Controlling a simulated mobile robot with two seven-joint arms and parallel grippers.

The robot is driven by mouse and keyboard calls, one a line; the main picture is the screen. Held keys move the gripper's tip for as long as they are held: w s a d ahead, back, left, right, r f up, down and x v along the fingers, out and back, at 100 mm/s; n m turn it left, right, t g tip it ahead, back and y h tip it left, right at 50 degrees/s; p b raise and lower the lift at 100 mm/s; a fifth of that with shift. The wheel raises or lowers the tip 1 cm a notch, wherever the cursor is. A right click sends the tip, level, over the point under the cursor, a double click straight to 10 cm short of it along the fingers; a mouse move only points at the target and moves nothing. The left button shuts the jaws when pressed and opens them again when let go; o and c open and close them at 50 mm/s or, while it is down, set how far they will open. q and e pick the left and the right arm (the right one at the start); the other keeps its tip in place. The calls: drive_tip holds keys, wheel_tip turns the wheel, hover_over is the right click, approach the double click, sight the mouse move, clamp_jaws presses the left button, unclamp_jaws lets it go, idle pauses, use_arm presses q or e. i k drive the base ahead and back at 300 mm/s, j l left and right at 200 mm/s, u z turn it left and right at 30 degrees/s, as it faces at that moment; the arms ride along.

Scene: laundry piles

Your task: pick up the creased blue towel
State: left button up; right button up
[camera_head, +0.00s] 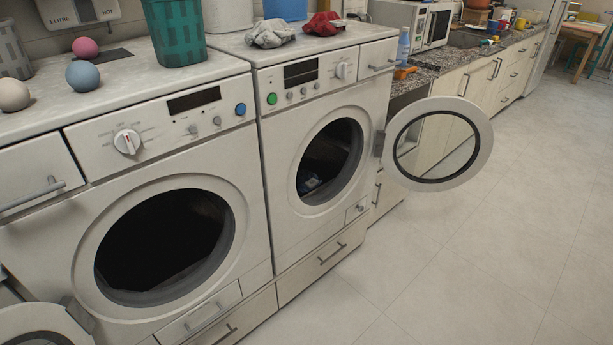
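The machine's round door (480,123) stands open, swung out to the right. Neither of my grippers is in view.
The left-hand machine (255,215) is also open, its drum dark, its door (40,325) at lower left. On top lie a grey cloth (270,33), a red cloth (322,25), coloured balls (83,75) and a green basket (178,35). The tiled floor (450,260) is clear.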

sight(305, 180)
drive_tip(key=i+l+u, duration=0.1)
drive_tip(key=i+l, duration=0.8)
drive_tip(key=i+l+u, duration=0.15)
drive_tip(key=i+l, duration=0.65)
drive_tip(key=l, duration=0.25)
drive_tip(key=i+l+u, duration=0.15)
drive_tip(key=i+l, duration=0.25)
drive_tip(key=l, duration=0.15)
